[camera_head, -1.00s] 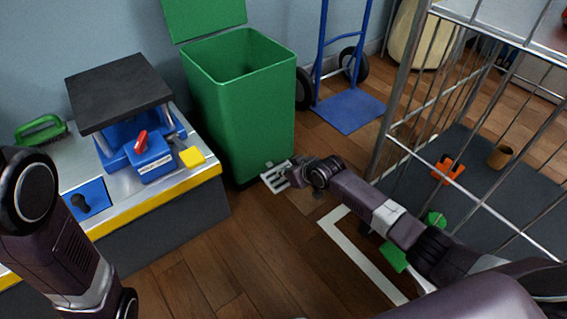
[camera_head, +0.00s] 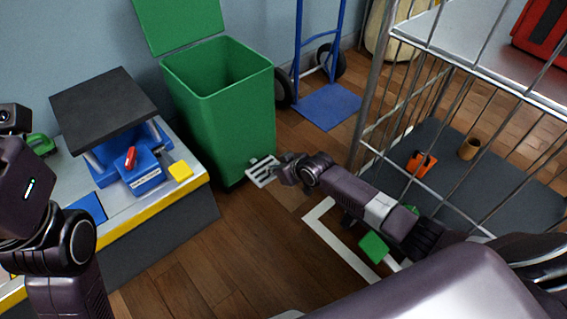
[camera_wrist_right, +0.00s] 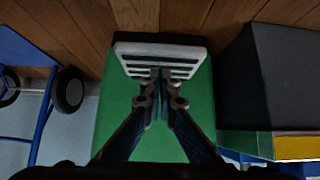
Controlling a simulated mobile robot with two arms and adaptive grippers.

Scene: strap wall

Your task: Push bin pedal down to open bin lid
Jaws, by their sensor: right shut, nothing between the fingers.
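The green bin (camera_head: 232,125) stands against the wall, and its lid (camera_head: 178,22) is raised, with the bin's mouth uncovered. The pale slotted pedal (camera_head: 260,172) sticks out low at the bin's front, near the floor. My right gripper (camera_head: 279,166) is at the pedal. In the right wrist view, the shut, empty fingertips (camera_wrist_right: 160,74) overlap the slotted pedal (camera_wrist_right: 134,60); whether they touch it is hard to tell. Parts of my left arm show at the left edge of the head view, but its fingers are not visible.
A wire cage (camera_head: 372,95) stands right. Wooden floor before the bin is open.

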